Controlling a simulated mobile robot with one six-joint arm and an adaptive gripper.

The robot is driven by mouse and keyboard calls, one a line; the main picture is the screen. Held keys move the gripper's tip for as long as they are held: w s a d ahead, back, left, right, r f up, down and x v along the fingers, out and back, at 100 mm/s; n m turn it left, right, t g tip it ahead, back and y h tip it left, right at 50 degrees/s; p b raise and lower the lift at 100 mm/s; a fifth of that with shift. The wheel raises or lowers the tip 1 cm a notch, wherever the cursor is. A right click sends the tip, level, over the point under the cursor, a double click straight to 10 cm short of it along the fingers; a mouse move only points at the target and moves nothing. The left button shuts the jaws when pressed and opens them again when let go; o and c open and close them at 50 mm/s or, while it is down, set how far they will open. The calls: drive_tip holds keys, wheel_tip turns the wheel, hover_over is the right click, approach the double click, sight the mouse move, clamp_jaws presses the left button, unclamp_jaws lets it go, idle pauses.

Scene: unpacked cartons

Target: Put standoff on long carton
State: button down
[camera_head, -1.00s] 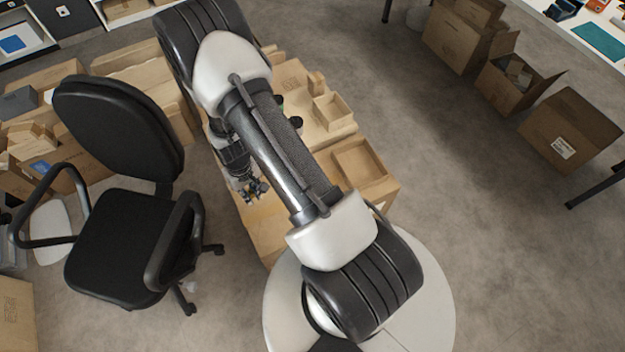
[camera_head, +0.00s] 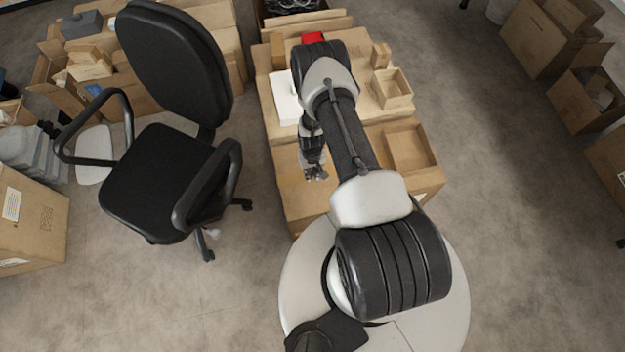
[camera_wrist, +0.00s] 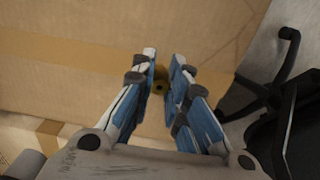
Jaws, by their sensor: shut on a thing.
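A small brass-coloured standoff (camera_wrist: 160,80) sits between my fingertips in the wrist view, with a dark hole in its visible end. My gripper (camera_wrist: 162,76) is shut on it. In the head view my gripper (camera_head: 316,174) hangs above the near left part of a brown carton (camera_head: 298,207); the standoff is too small to make out there. In the wrist view a brown carton surface (camera_wrist: 75,88) with a tape strip lies beyond the fingertips, and the standoff appears in front of it. I cannot tell whether they touch, or which carton is the long one.
An open shallow box (camera_head: 428,152) and a small open box (camera_head: 399,91) are right of my arm. A white item (camera_head: 284,98) and a red item (camera_head: 314,38) lie farther back. A black chair (camera_head: 160,180) stands close on the left.

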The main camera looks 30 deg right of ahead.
sight(312, 182)
drive_tip(key=shift+f+b, duration=0.85)
drive_tip(key=shift+f, duration=1.7)
drive_tip(key=shift+f, duration=0.2)
drive_tip(key=c, duration=1.6)
unclamp_jaws()
drive_tip(key=shift+o, duration=0.2)
drive_tip(key=shift+r, duration=0.1)
